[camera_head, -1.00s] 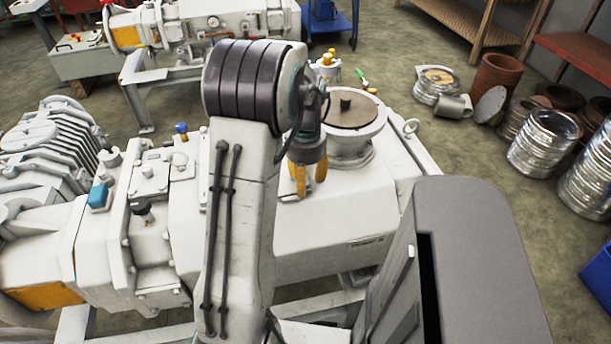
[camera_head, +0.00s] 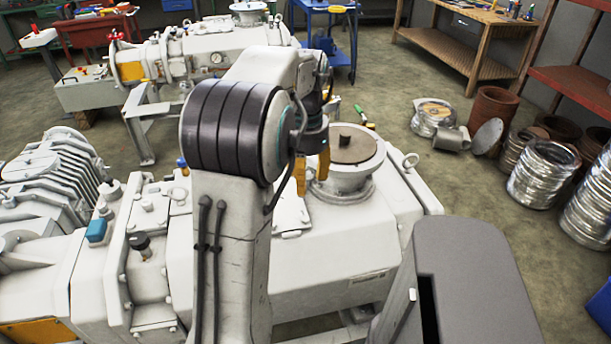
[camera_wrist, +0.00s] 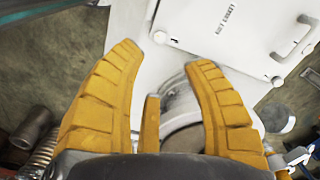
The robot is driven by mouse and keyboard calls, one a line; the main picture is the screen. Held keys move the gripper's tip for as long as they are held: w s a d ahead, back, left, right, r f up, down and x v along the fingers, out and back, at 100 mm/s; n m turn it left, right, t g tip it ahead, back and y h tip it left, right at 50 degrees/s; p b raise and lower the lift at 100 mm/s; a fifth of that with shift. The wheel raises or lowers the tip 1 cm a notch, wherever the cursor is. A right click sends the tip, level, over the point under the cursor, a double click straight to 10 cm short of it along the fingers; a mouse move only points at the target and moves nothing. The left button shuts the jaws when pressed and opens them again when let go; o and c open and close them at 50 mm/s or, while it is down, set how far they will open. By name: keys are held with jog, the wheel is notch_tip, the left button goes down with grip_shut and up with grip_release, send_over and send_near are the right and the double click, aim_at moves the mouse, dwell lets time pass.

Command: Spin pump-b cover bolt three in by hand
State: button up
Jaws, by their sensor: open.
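My gripper (camera_head: 312,174) hangs above the near white pump (camera_head: 330,265), beside its round flange (camera_head: 352,150). Its yellow fingers are spread and empty in the wrist view (camera_wrist: 164,56). A white cover plate (camera_wrist: 225,35) with printed lettering lies beyond the fingertips, with small bolt heads at its edge, such as one at the left (camera_wrist: 160,37) and one at the lower right (camera_wrist: 277,82). I cannot tell which is bolt three. In the head view, part of the plate (camera_head: 290,215) shows below the fingers; my arm hides the rest.
A green-handled tool (camera_head: 362,115) shows behind the flange. A lifting eye (camera_head: 410,161) stands on the pump's right end. A second pump (camera_head: 190,60) is at the back.

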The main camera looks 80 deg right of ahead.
jog(key=shift+r, duration=0.15)
notch_tip(320, 180, up, 4)
jog(key=f+p, duration=0.1)
jog(key=p, duration=0.4)
jog(key=n+p, duration=0.6)
jog(key=n, duration=0.9)
send_over(306, 218)
jog(key=f, duration=0.8)
jog(key=shift+a, duration=0.3)
jog(key=shift+d+n, duration=0.25)
jog(key=shift+n, duration=0.65)
jog(key=shift+f+p, duration=0.4)
jog(key=shift+f, duration=3.2)
jog(key=shift+c, duration=0.2)
